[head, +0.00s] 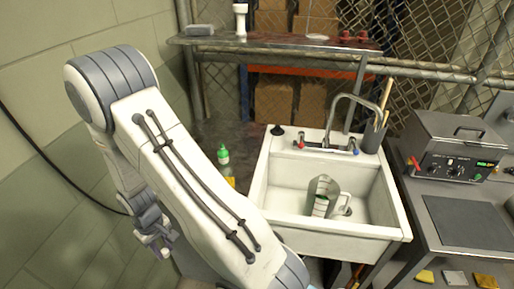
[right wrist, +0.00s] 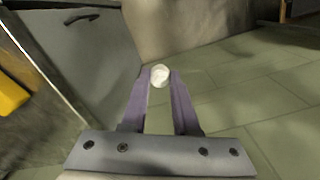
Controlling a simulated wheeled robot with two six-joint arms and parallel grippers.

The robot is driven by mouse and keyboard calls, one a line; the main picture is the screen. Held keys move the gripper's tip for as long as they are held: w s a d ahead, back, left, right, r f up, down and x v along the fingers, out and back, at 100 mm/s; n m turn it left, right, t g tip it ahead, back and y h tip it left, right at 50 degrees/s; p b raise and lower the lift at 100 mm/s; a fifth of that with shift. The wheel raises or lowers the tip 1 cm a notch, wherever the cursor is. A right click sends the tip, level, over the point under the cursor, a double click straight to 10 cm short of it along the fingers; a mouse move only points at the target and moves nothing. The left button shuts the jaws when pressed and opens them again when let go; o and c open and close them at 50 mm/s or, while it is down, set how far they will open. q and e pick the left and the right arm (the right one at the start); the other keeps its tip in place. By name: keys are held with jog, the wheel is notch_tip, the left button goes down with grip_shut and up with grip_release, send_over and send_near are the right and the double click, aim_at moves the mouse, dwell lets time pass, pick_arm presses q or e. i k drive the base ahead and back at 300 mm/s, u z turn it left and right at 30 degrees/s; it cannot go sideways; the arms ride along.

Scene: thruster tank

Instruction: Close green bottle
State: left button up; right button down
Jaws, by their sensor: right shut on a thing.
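The small green bottle (head: 223,156) stands upright beside the sink, on its left, in the head view. It shows a pale band near its upper part; its mouth is too small to make out. My right gripper (head: 164,253) hangs low at the left of the head view, apart from the bottle and left of it. In the right wrist view its two purple fingers (right wrist: 160,80) are shut on a small round white thing (right wrist: 160,75) at their tips, which looks like a cap. My left gripper is not in view.
A white sink (head: 380,215) holds a clear measuring jug (head: 322,195). A yellow thing (head: 230,182) lies by the bottle. A metal shelf (head: 270,42) stands behind, and a bench with a grey machine (head: 455,145) is at right. A block wall (head: 40,170) is at left.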

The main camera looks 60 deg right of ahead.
aim_at(223, 153)
jog(key=z, duration=0.85)
jog(key=i, duration=0.85)
jog(key=z, duration=0.6)
